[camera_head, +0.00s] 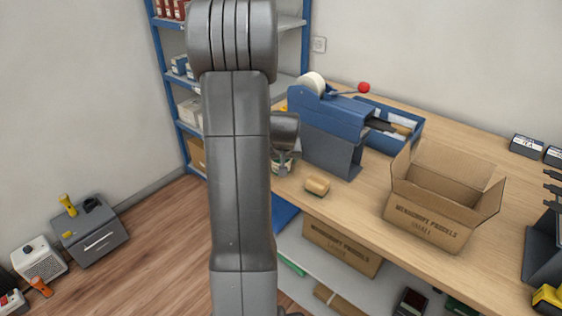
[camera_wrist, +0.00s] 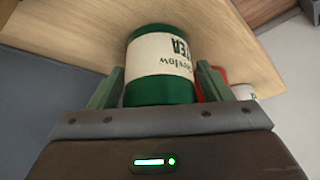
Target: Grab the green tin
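The green tin (camera_wrist: 160,88) has a cream label with dark lettering and fills the middle of the wrist view. It sits between the two green-grey fingers of my gripper (camera_wrist: 161,72), one on each side. The fingertips are very close to its sides; I cannot tell whether they touch it. In the head view, my gripper (camera_head: 284,157) is low at the counter's near left edge, partly hidden by my arm. A small part of the tin (camera_head: 281,168) shows there below the gripper.
A tan block (camera_head: 317,186) lies on the wooden counter (camera_head: 350,205), right of my gripper. A blue tape dispenser (camera_head: 325,118) stands just behind it. An open cardboard box (camera_head: 428,228) is further right. A red thing (camera_wrist: 214,78) shows beside the tin in the wrist view.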

